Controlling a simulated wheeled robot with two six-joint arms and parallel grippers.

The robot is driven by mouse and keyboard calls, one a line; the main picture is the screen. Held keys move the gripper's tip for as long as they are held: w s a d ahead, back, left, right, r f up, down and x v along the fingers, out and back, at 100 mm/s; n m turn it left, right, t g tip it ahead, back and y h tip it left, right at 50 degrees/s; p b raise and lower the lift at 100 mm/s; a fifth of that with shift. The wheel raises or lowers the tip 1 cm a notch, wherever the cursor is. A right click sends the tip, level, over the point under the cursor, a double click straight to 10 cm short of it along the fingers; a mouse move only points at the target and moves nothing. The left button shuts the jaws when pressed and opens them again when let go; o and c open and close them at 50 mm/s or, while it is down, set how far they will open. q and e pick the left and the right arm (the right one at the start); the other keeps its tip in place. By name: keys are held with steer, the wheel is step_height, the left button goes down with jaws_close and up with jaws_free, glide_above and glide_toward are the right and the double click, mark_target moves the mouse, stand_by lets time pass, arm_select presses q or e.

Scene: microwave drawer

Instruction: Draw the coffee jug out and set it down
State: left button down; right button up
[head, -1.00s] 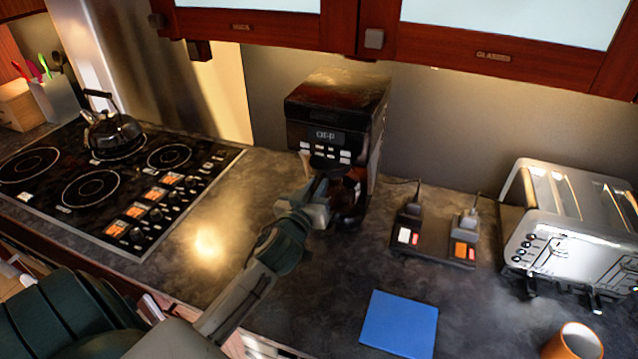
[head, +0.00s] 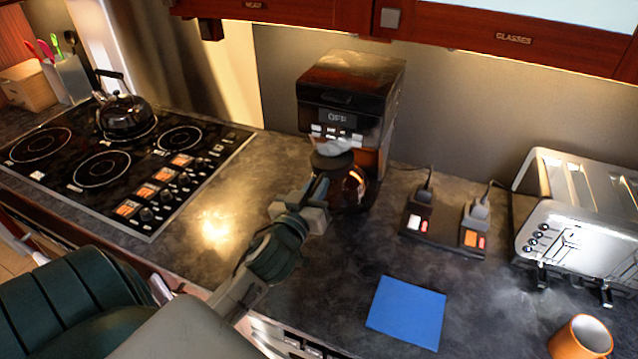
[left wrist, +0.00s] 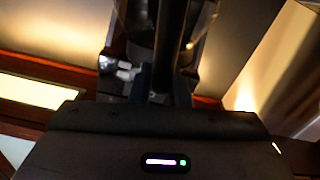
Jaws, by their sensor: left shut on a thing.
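The coffee jug (head: 354,188) has a dark lid and a brown glass body. It stands upright at the front of the black coffee maker (head: 350,90), its lid now forward of the machine's front. My left gripper (head: 318,193) is shut on the jug's handle, at the jug's near left side. In the left wrist view the dark handle (left wrist: 170,45) runs up between the fingers, with part of the glass behind it. I cannot tell whether the jug's base touches the counter. My right gripper is not in view.
A blue mat (head: 407,312) lies on the counter (head: 335,290) in front. A small switch block (head: 445,228), a toaster (head: 570,215) and an orange mug (head: 580,338) are to the right. A stove (head: 110,170) with a kettle (head: 124,116) is to the left. Cabinets hang above.

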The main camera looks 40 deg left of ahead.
arm_select(q)
steer(key=shift+b+v, duration=0.75)
steer(key=shift+v, duration=2.4)
steer(key=shift+p+v, duration=0.55)
steer(key=shift+v, duration=0.95)
steer(key=shift+w+r, duration=0.1)
